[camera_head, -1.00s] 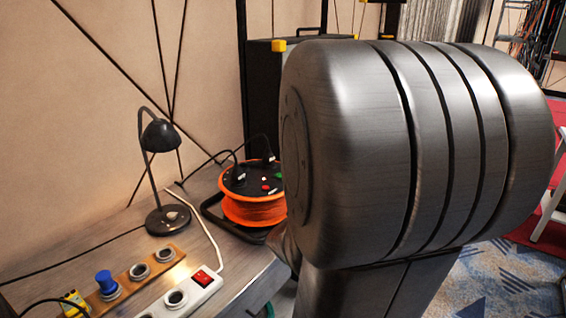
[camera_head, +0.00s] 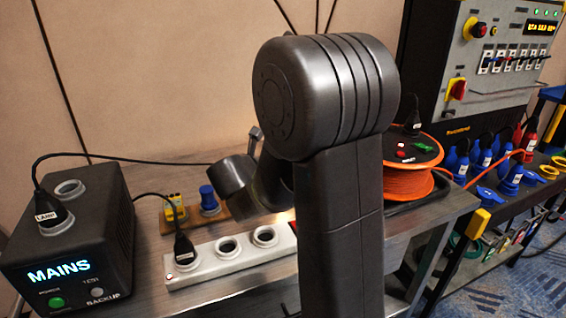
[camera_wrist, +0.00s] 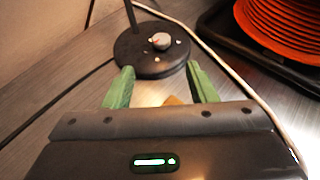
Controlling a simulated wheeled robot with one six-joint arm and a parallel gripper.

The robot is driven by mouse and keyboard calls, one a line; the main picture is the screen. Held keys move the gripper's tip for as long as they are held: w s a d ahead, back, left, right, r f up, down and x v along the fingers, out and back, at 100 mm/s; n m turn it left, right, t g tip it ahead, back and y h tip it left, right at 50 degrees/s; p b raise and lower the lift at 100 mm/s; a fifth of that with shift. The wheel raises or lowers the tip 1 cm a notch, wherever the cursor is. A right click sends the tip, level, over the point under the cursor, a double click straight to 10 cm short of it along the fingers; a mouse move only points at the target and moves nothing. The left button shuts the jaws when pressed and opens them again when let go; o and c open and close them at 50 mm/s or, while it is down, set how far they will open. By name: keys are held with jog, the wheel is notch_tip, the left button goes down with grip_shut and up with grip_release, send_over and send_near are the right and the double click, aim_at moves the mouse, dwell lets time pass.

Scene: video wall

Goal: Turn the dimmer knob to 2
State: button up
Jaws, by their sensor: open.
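In the wrist view, a small grey knob (camera_wrist: 160,41) sits on top of the round dark base (camera_wrist: 138,60) of the desk lamp. A white mark lies on the base beside the knob. I cannot read any numbers there. My gripper (camera_wrist: 160,86) is open, with its two green fingers apart and empty. The knob lies beyond the fingertips, roughly centred between them, and is not touched. In the head view my arm hides the knob and most of the lamp.
An orange cable reel (camera_head: 410,180) stands to the right on the table. A white power strip (camera_head: 226,258), a wooden strip with a blue plug (camera_head: 208,198) and a black MAINS box (camera_head: 75,225) are nearby. A white cable (camera_wrist: 235,72) runs past the right finger.

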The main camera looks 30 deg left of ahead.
jog(key=b+x, duration=0.1)
jog(key=x, duration=1.1)
jog(key=shift+d+b, duration=0.15)
jog(key=shift+b, duration=0.25)
jog(key=c, duration=1)
